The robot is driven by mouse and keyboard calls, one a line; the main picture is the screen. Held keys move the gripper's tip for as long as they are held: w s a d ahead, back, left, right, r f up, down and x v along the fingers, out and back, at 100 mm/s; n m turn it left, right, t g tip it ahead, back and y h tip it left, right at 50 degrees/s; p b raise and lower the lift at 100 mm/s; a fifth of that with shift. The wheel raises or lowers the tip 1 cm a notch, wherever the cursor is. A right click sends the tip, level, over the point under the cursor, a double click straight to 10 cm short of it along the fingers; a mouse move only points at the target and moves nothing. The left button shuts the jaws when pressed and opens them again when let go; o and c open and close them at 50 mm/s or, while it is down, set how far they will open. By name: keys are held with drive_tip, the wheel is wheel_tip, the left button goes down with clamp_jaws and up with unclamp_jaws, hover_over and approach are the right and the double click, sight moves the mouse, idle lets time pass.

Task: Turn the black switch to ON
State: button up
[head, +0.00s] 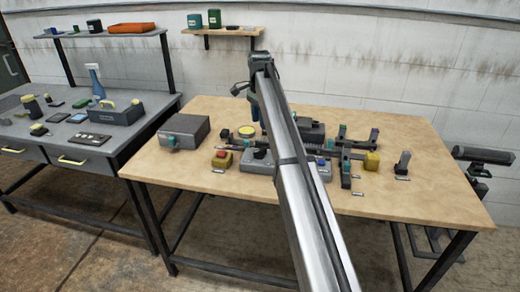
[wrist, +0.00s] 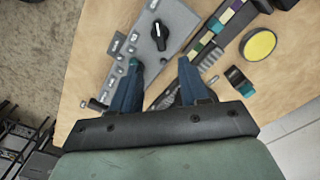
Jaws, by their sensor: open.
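The black switch (wrist: 160,36) is a rotary knob with a white pointer line, on the face of a grey panel box (wrist: 178,14) in the wrist view. In the head view the black knob (head: 262,154) shows on the grey box on the table, just left of my arm. My gripper (wrist: 160,64) is open and empty, with its two blue fingers apart. The knob appears just beyond the fingertips in the wrist view, not between them. In the head view my gripper (head: 254,108) is partly hidden by my arm. The labels around the knob are too small to read.
The table's front edge is mostly clear.

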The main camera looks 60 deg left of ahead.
sight(260, 150)
wheel_tip(260, 150, down, 13)
drive_tip(key=shift+f, duration=0.2)
idle(0.4)
clamp_jaws()
idle(0.3)
